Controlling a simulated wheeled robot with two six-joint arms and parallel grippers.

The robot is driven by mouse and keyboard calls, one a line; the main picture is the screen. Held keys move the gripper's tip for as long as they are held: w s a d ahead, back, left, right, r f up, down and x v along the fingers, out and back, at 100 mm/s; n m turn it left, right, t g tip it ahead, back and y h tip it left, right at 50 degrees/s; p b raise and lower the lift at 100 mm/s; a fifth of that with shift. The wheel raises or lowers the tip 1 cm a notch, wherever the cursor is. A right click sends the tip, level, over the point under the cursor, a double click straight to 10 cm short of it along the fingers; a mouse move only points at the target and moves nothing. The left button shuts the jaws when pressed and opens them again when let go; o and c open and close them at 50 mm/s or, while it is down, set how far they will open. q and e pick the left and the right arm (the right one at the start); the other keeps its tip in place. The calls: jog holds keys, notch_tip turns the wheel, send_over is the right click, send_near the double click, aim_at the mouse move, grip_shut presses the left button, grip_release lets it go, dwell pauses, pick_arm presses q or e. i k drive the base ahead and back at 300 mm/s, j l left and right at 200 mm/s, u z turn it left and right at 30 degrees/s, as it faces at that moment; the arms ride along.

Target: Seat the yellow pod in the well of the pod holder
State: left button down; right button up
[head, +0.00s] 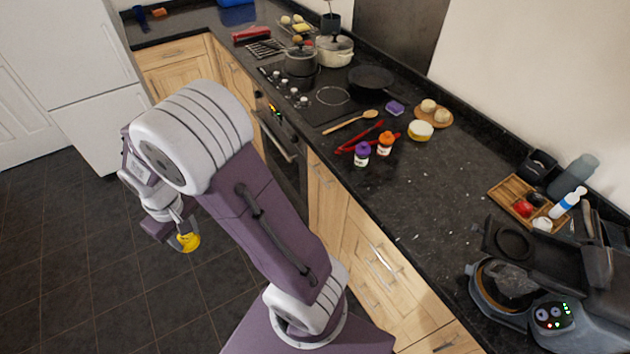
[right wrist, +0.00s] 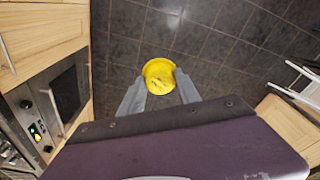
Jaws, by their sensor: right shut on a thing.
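The yellow pod (head: 190,242) is held over the floor, left of the counter, by my right gripper (head: 182,233). In the right wrist view the yellow pod (right wrist: 159,75) sits between the two grey fingertips of my right gripper (right wrist: 160,88), which is shut on it. A dark machine (head: 545,290) stands open at the counter's lower right. Its round opening (head: 508,282) looks like the pod holder, but its well is not clear, with a grey translucent piece over it. My left gripper is not in view.
A wooden tray (head: 511,198) with small round items stands behind the machine. Purple-capped (head: 362,154) and orange-capped (head: 385,144) jars stand near the counter's front edge, beside red tongs (head: 366,137). The counter between jars and machine is clear. Pots crowd the hob.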

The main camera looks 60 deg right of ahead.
aim_at(513, 246)
jog(key=i+z, duration=0.1)
jog(key=z, duration=0.4)
jog(key=i+j+z, duration=0.1)
jog(key=z, duration=0.4)
jog(key=i+j+z, duration=0.1)
jog(key=z, duration=0.4)
jog(key=j+z, duration=0.15)
jog(key=z, duration=0.35)
jog(key=i+j, duration=0.05)
